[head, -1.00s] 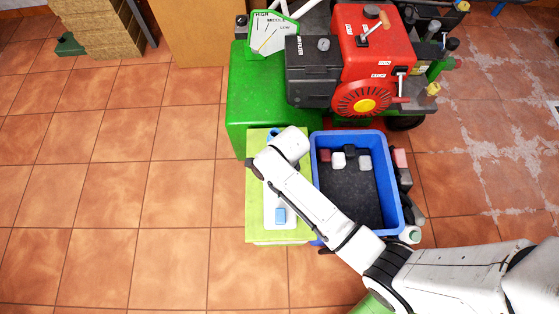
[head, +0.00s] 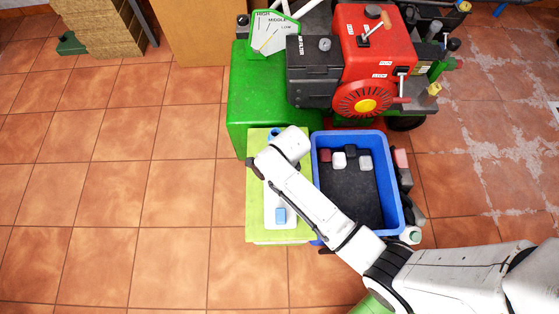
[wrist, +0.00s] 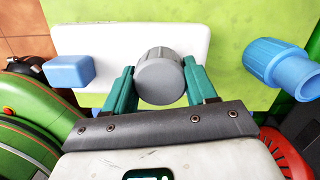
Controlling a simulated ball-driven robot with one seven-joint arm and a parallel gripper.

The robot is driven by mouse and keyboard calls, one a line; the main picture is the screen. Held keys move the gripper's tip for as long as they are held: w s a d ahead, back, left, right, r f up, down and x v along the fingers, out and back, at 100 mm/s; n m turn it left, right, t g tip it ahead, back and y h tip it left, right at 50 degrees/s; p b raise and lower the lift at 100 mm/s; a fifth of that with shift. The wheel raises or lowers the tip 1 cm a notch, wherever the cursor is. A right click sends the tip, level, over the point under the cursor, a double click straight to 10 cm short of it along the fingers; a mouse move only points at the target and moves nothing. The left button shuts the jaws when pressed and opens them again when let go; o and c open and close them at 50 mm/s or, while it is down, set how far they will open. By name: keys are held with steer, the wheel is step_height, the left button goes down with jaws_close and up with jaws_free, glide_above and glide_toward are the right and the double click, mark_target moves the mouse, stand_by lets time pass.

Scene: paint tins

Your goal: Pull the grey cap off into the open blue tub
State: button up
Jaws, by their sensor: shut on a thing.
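The grey cap (wrist: 160,78) is a ridged round cap in the middle of the wrist view, over a white plate (wrist: 110,45). My gripper (wrist: 161,88) has its two teal fingers on either side of the cap and is shut on it. I cannot tell whether the cap still sits on the plate. In the head view my arm hides the cap and the fingers. The open blue tub (head: 396,205) stands just right of the stand with the plate. Its dark floor shows, with several small red, white, black and grey pieces at its far end.
A blue block (wrist: 68,72) sits at one end of the plate, and a blue ribbed fitting (wrist: 280,68) lies beyond the other. The plate lies on a lime-green stand (head: 255,190). A green box (head: 262,100) and a red engine (head: 375,50) stand behind. Tiled floor at left is clear.

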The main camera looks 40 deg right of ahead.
steer(key=shift+c, duration=1.3)
steer(key=shift+r, duration=0.1)
steer(key=shift+r, duration=0.1)
steer(key=shift+r+p, duration=1.95)
steer(key=shift+p, duration=0.55)
steer(key=shift+r, duration=0.15)
step_height(320, 180, up, 4)
steer(key=p, duration=0.5)
